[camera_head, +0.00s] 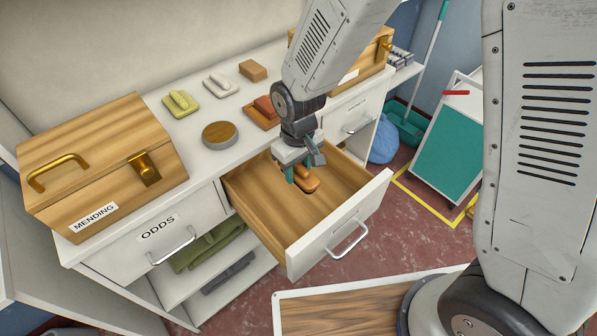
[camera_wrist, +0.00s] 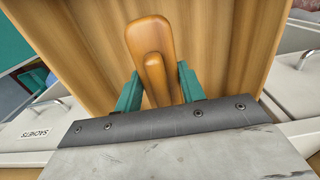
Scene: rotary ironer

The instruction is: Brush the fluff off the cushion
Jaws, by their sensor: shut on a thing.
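An orange-brown wooden brush-like tool (camera_head: 309,185) with a raised grip is inside the open wooden drawer (camera_head: 262,203). It also shows in the wrist view (camera_wrist: 147,32), where its bristles, if any, are hidden underneath. My gripper (camera_head: 305,176) reaches down into the drawer. Its green fingers (camera_wrist: 157,88) are shut on the tool's raised grip, one on each side. I cannot tell whether the tool touches the drawer floor. I cannot make out a cushion or fluff in either view.
The counter holds a MENDING box (camera_head: 100,165), a round disc (camera_head: 220,134), a yellow handled block (camera_head: 181,103), a white one (camera_head: 221,84), and a red block (camera_head: 266,106) on a tray. The ODDS drawer (camera_head: 155,243) is shut. A wooden-topped surface (camera_head: 340,308) stands in front.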

